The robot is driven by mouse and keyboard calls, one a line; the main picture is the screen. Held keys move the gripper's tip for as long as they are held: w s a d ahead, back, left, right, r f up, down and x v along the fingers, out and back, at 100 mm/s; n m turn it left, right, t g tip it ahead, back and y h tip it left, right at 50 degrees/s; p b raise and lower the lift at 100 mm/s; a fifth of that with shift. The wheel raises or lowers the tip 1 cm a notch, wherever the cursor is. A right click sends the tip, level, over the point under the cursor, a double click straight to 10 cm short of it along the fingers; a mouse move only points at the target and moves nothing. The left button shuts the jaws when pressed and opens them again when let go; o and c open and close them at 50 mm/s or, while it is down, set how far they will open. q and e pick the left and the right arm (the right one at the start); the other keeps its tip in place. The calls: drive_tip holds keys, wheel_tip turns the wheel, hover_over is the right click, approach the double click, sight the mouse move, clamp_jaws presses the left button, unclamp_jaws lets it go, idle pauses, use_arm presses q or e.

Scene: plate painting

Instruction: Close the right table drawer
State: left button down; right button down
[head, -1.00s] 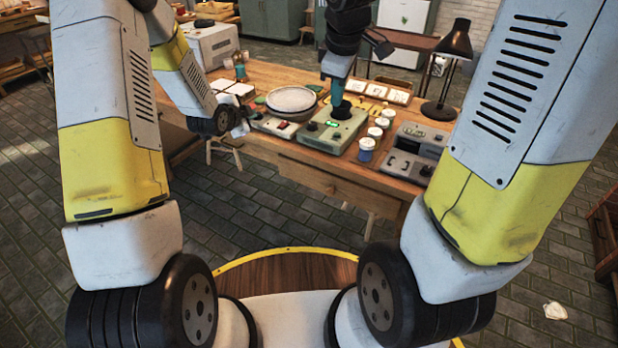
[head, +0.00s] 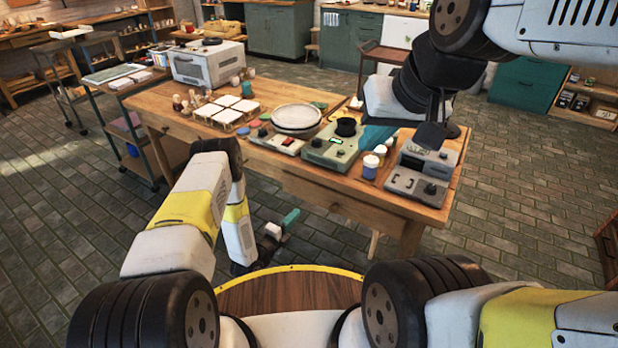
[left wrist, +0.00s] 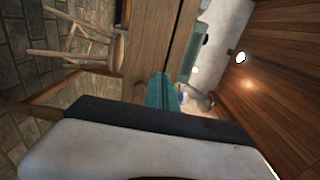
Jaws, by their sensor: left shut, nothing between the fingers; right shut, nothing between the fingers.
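The wooden work table (head: 171,97) stands ahead of me in the head view. The right drawer's wooden front (head: 338,200) is in its near side, under the control boxes; I cannot tell how far it stands out. My left gripper (head: 290,218) is shut and empty, low in front of the table and apart from the drawer front in this view. Its teal fingers (left wrist: 161,92) show beside a wooden board in the left wrist view. My right gripper (head: 372,136) is shut and empty above the table's right part, partly hidden by its arm.
A round pale plate (head: 297,116), a green control box (head: 330,147), jars (head: 370,167) and grey devices (head: 416,184) crowd the table's right half. A wooden stool (left wrist: 85,45) shows in the left wrist view. The tiled floor right of the table is clear.

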sight(317, 188)
use_arm(q)
drive_tip(key=x, duration=1.3)
drive_tip(key=x, duration=0.5)
drive_tip(key=shift+r, duration=0.2)
drive_tip(key=shift+w, duration=0.1)
